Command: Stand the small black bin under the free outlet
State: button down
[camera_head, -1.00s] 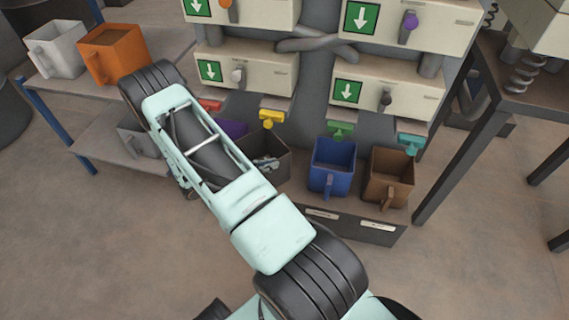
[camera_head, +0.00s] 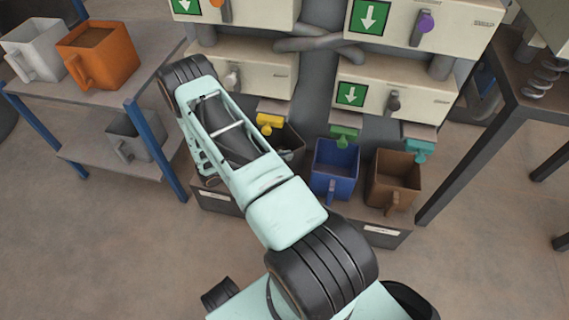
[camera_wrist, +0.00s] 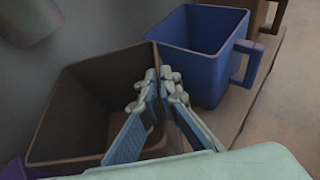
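The black bin (camera_head: 293,142) stands below the yellow outlet (camera_head: 270,121), left of the blue bin, partly hidden behind my arm in the head view. In the wrist view the black bin (camera_wrist: 75,95) is open-topped and looks empty. My gripper (camera_wrist: 162,80) is at the bin's right side, fingers close together at the tips. The wrist view does not show clearly whether they close on its handle or wall. The head view hides the gripper behind my arm. A green outlet (camera_head: 344,133) and a teal outlet (camera_head: 420,148) hang farther right.
The blue bin (camera_head: 335,170) stands close to the right of the black bin, and a brown bin (camera_head: 393,180) stands beyond it. A purple edge (camera_wrist: 14,170) shows at the wrist view's lower left. A side table (camera_head: 150,75) at left holds white and orange bins, with a grey one below.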

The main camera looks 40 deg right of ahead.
jog(key=shift+f+b, duration=0.55)
jog(key=shift+f, duration=1.15)
jog(key=shift+f, duration=0.15)
jog(key=c, duration=2.2)
grip_release()
jog(key=shift+o, duration=0.2)
jog(key=p+v, duration=0.3)
jog(key=v, duration=0.9)
jog(key=shift+r, duration=0.25)
jog(key=shift+s+r, duration=0.1)
